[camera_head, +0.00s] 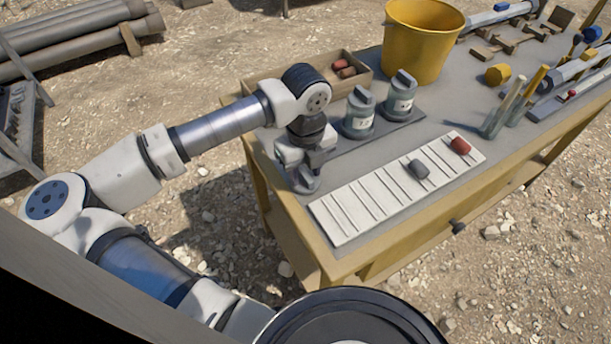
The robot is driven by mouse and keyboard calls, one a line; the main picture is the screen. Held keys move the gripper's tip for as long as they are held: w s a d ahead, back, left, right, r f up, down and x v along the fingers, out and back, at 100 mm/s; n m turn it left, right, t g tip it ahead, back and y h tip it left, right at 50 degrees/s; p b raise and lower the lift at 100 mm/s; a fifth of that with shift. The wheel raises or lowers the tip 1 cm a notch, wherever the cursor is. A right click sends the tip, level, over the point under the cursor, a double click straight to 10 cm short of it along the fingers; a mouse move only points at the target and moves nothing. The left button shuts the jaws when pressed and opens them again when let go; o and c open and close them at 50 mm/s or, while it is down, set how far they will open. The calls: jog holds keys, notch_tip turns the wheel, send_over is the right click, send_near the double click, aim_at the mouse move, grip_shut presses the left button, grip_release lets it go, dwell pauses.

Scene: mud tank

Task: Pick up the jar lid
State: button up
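Two grey-green jars with labels, a left jar (358,124) and a right jar (400,103), stand upright on a dark tray (378,136) on the workbench. Each is topped by a grey piece with a raised grip, which looks like a lid; the left lid (361,97) and the right lid (404,80) appear seated. My gripper (304,183) points down at the bench's left edge, to the left of the jars and apart from them. A grey rounded shape shows at its tip; I cannot tell whether it is the fingers or a held lid.
A wooden box (262,76) with reddish cylinders and a yellow bucket (421,45) stand behind the jars. A white slotted board (352,207) in front carries a grey cylinder (419,168) and a red cylinder (460,145).

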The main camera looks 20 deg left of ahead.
jog(key=shift+f, duration=0.1)
jog(key=shift+c, duration=0.2)
grip_shut()
